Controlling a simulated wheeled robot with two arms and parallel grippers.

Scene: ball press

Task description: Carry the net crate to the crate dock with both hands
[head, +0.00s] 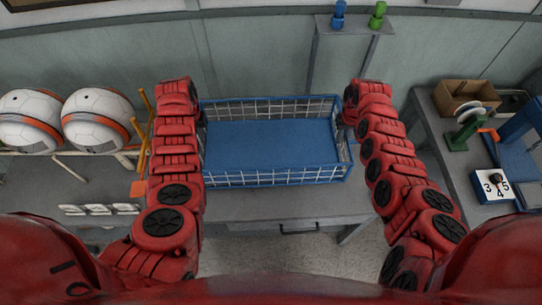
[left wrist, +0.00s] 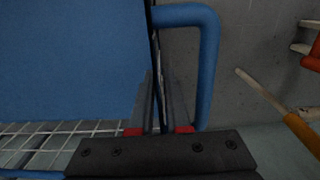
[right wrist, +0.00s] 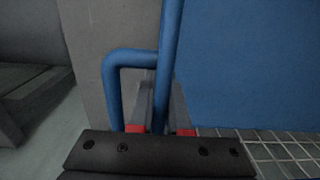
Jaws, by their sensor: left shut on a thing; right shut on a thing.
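The net crate (head: 270,178) is blue-framed with white net sides and a solid blue floor. It is empty and looks level in front of me in the head view, over a grey bench. My left gripper (left wrist: 160,105) is shut on the crate's left end, beside its blue tube handle (left wrist: 208,70). My right gripper (right wrist: 160,105) is shut on the crate's right end, beside the other blue tube handle (right wrist: 112,85). In the head view my arms hide most of both ends. I cannot tell which surface is the crate dock.
Two white and orange balls (head: 97,119) sit on a rack at the left. A grey bench (head: 280,206) with a drawer lies below the crate. Blue and green items (head: 377,14) stand on a rear post.

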